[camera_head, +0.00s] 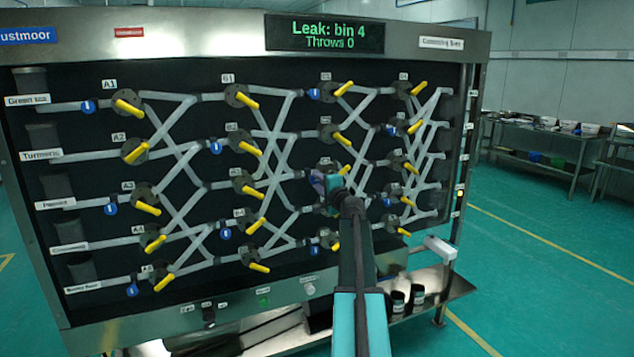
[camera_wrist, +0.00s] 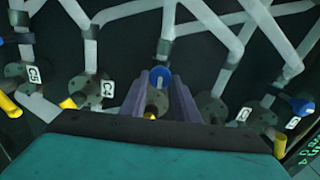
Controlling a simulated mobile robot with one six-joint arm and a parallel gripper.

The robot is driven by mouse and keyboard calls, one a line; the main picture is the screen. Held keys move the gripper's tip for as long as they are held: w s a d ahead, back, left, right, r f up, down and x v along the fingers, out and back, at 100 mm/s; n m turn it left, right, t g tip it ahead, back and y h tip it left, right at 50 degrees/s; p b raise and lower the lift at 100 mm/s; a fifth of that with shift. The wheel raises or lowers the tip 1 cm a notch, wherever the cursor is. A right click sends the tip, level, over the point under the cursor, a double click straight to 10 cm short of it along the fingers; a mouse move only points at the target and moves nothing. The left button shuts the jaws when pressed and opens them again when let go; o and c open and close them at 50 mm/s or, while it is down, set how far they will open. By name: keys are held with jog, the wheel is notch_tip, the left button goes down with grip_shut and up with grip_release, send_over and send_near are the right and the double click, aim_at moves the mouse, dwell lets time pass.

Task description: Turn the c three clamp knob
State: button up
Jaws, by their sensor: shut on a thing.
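The c three clamp knob is the third one down in the C column of the sieve panel. In the head view my gripper (camera_head: 327,183) covers most of it. In the wrist view its dark round base (camera_wrist: 157,102) and a small piece of yellow handle (camera_wrist: 150,115) show between my two purple-grey fingers. The handle's full angle and the C3 label are hidden.
Neighbouring knobs with yellow handles stand close by, such as C2 (camera_head: 337,136) above and C4 (camera_wrist: 75,100) to the left. Pale crossing tubes (camera_head: 277,165) run between them. A display (camera_head: 325,34) reads "Leak: bin 4, Throws 0". A metal shelf (camera_head: 440,290) juts out below.

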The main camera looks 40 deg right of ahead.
jog(key=shift+w+a+r+m+p, duration=0.15)
jog(key=shift+m+p, duration=0.25)
jog(key=shift+m, duration=0.9)
jog(key=o, duration=0.9)
jog(key=shift+o, duration=0.6)
jog(key=b+v, duration=0.1)
jog(key=v, duration=1.2)
jog(key=shift+s+b, duration=0.35)
jog(key=shift+s, duration=0.1)
